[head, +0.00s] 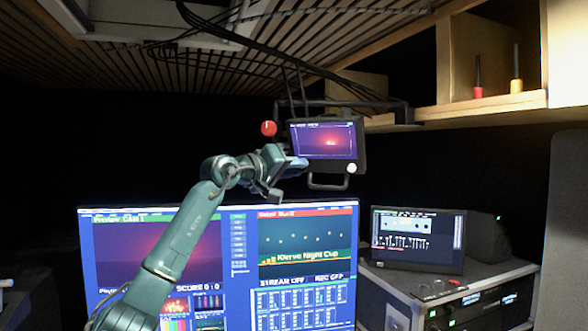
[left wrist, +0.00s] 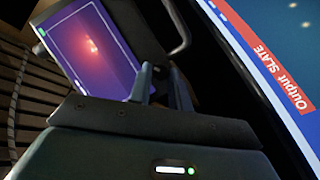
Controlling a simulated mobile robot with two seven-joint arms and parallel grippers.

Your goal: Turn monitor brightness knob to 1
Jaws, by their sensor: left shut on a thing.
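The small monitor (head: 325,143) hangs under the ceiling rack, its screen lit with a purple-red picture. It also shows, tilted, in the left wrist view (left wrist: 92,48). A pale round knob (head: 351,168) sits at its lower right corner, clear of my gripper. My left gripper (head: 297,163) is at the monitor's lower left corner. Its fingers (left wrist: 163,85) are close together in the left wrist view and shut on what seems to be the brightness knob there. The fingers hide that knob, so its setting cannot be read. My right gripper is not in view.
A red ball (head: 269,128) is just left of the monitor. A handle (head: 329,186) hangs below the monitor. A large display (head: 300,255) stands beneath my arm, and a laptop-like screen (head: 418,238) rests on a rack case at right. Dark cables (head: 290,62) run overhead.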

